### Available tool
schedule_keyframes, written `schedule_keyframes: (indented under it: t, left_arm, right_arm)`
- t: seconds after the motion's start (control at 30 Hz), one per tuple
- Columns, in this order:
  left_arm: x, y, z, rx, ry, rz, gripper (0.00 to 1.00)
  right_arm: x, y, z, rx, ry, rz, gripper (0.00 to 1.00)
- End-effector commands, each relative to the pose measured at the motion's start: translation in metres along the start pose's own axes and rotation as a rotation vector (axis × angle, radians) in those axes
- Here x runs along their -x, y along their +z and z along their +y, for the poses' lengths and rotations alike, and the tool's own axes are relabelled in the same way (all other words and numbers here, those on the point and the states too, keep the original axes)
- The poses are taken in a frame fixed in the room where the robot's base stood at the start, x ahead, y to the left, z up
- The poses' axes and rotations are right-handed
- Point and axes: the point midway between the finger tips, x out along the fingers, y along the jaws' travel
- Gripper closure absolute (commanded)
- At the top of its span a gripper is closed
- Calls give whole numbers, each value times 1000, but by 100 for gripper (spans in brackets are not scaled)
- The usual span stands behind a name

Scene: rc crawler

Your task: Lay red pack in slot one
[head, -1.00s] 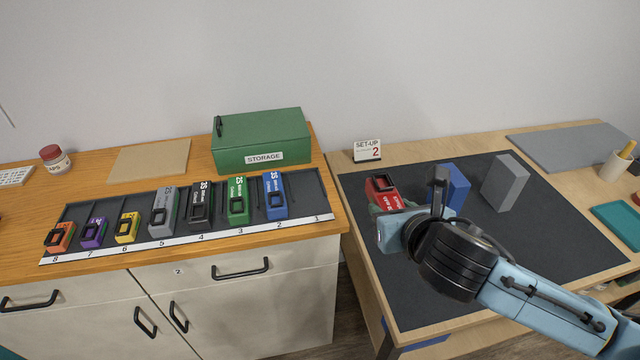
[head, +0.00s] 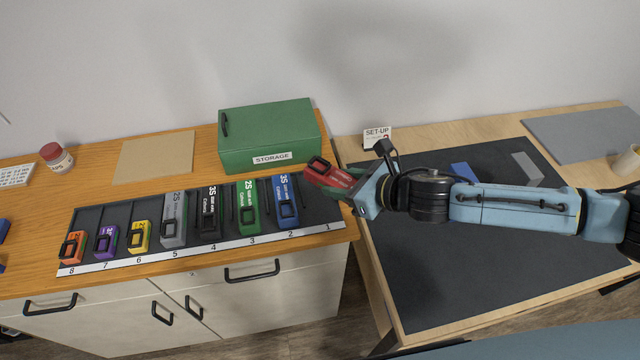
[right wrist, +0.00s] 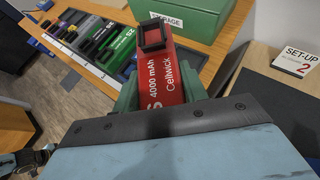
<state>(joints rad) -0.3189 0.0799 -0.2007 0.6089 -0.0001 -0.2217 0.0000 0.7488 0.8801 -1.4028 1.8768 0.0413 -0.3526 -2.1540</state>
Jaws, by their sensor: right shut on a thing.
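The red pack (head: 327,174) is held by my right gripper (head: 346,190), above the right end of the slotted tray in the head view. The pack also shows in the right wrist view (right wrist: 168,75), with white lettering and a black handle frame at its far end. The green fingers (right wrist: 126,96) are shut on it. The tray (head: 170,252) has a white numbered edge. Slot one (head: 322,212) is at its right end and looks empty, partly hidden by the pack. The blue pack (head: 285,198) stands in slot two. My left gripper is not in view.
Green, black, grey, yellow, purple and orange packs fill slots further left. A green storage box (head: 268,138) stands right behind the tray. A set-up sign (head: 377,137) is on the right table with a dark mat (head: 420,285). A gap separates the two tables.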

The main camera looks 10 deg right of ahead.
Motion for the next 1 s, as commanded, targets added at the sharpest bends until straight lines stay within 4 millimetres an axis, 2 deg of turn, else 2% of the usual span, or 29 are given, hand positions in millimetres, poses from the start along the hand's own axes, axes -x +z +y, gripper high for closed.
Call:
schedule_keyframes:
  t: [0.03, 0.17, 0.3, 0.4, 0.67, 0.8, 1.0]
  left_arm:
    - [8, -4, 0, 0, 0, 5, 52]
    - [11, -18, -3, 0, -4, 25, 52]
    - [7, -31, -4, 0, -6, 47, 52]
    - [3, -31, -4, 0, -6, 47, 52]
    - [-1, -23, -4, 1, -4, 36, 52]
    - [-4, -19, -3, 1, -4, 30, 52]
    - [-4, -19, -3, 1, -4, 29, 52]
  right_arm:
    - [3, 3, -4, 12, 20, 1, 95]
    - [4, -3, -6, 23, 62, 4, 95]
    - [-7, -26, -5, 21, 73, 8, 95]
    - [-16, -43, -4, 20, 73, 7, 95]
    - [-30, -66, -4, 22, 73, 4, 95]
    - [-40, -85, -4, 21, 73, 5, 95]
    - [-43, -91, -4, 24, 72, 2, 95]
